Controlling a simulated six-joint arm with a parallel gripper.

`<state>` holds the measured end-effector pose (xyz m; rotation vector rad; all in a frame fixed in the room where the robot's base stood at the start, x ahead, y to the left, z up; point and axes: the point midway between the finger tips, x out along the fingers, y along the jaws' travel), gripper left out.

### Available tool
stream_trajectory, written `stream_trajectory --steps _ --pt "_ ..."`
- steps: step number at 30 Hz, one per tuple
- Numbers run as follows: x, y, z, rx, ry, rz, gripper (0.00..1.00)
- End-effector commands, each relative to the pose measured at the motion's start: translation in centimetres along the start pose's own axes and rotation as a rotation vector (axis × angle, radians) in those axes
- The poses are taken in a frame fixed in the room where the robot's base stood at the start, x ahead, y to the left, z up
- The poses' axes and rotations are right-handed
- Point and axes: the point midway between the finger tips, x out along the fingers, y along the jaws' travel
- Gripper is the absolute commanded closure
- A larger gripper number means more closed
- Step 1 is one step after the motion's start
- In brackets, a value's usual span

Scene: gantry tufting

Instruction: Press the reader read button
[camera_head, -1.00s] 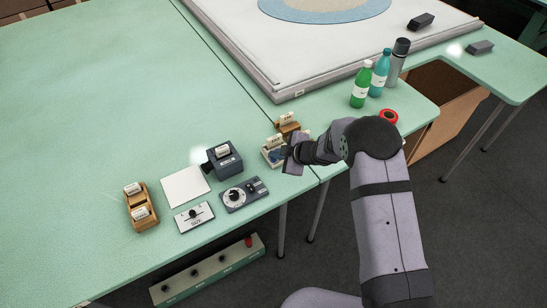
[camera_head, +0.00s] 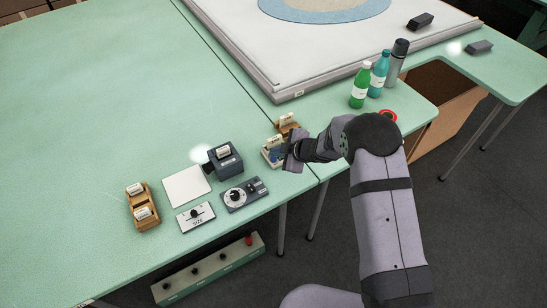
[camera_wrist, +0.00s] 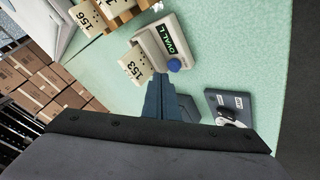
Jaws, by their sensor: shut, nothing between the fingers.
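A cream reader (camera_wrist: 165,42) with a dark display reading "OVAL L" and a round blue button (camera_wrist: 174,65) shows in the wrist view. A tag numbered 153 (camera_wrist: 134,66) sits at its left side. My gripper (camera_wrist: 160,80) is shut and empty, its fingertips just below the reader and slightly left of the blue button in that picture. I cannot tell whether they touch it. In the head view the reader (camera_head: 271,154) is partly hidden by my gripper (camera_head: 287,158), near the table's front edge.
A wooden rack (camera_head: 287,127) with tags stands behind the reader. A dark blue device (camera_head: 225,158) holding a tag, a dial panel (camera_head: 244,195), a slider panel (camera_head: 196,217), a white pad (camera_head: 187,186) and another wooden rack (camera_head: 142,206) lie left. Bottles (camera_head: 360,85) stand farther back.

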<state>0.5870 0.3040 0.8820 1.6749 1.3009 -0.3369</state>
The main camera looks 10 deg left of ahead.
Motion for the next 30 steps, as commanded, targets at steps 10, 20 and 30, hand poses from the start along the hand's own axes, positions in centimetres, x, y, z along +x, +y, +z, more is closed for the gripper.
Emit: stream_trajectory --steps 10,20,30 --pt "-2.1 1.5 -1.5 0.000 0.000 0.000 1.00" --pt "-3.5 2.5 -2.5 0.000 0.000 0.000 1.00" --pt "-3.4 2.5 -2.5 0.000 0.000 0.000 1.00"
